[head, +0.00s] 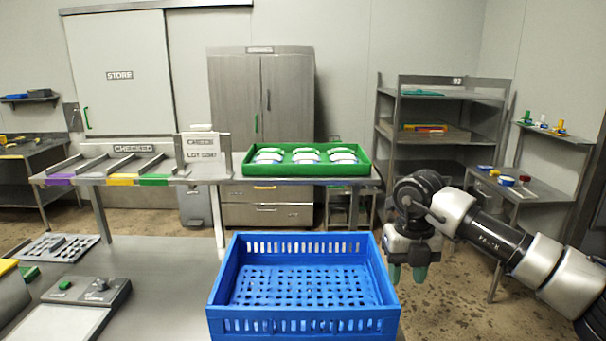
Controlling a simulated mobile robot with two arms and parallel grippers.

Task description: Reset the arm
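My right arm comes in from the right side of the head view. Its gripper (407,272) hangs pointing down, just right of the blue crate. The two green fingertips show a small gap between them with nothing held. My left gripper is not in view.
An empty blue crate (302,324) stands at the front middle. A control box (115,291) and a grey grid (55,247) lie on the metal table at left. Steel shelving (440,150) stands back right.

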